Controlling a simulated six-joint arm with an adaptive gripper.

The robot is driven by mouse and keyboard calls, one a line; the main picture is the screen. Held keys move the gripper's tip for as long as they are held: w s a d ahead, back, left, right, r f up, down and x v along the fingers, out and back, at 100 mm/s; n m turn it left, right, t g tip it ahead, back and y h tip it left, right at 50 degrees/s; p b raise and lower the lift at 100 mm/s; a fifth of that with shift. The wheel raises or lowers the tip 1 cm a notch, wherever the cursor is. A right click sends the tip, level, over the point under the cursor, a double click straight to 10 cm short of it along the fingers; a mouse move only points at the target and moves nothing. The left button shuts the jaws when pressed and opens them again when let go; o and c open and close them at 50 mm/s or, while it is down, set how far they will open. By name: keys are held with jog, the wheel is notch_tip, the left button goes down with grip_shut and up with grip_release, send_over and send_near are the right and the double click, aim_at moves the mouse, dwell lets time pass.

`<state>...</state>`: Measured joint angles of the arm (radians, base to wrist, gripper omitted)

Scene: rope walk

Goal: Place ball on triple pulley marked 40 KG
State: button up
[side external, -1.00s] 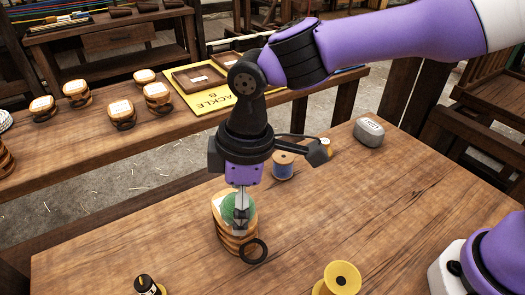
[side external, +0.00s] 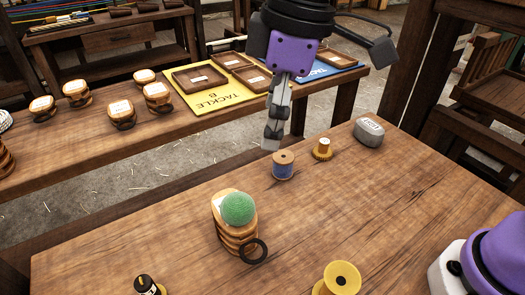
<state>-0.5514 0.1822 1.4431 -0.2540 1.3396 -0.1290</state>
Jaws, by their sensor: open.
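A green ball (side external: 238,208) rests on top of a wooden pulley block (side external: 219,234) on the near table. The block has several stacked layers and a black ring at its lower right. A pale label shows beside the ball, but its writing is mostly covered and I cannot read it. My gripper (side external: 272,143) is raised, up and to the right of the ball, and clear of it. It is open and empty, seen nearly edge-on.
Several pulleys and the yellow tackle mat (side external: 205,99) are on the back bench.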

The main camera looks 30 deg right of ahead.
jog(key=s+d+f+m+t, duration=0.1)
jog(key=s+d+m, duration=0.1)
jog(key=d, duration=0.4)
jog(key=s+d+f+m+t+h, duration=0.1)
jog(key=s+d+f+m+t, duration=0.1)
jog(key=d+m, duration=0.3)
jog(key=s+d+f+m+t, duration=0.1)
jog(key=s+d+m, duration=0.2)
jog(key=d, duration=0.6)
jog(key=shift+s+d+f+m+h, duration=0.15)
jog(key=shift+s+f+m+h, duration=0.2)
jog(key=shift+s, duration=0.2)
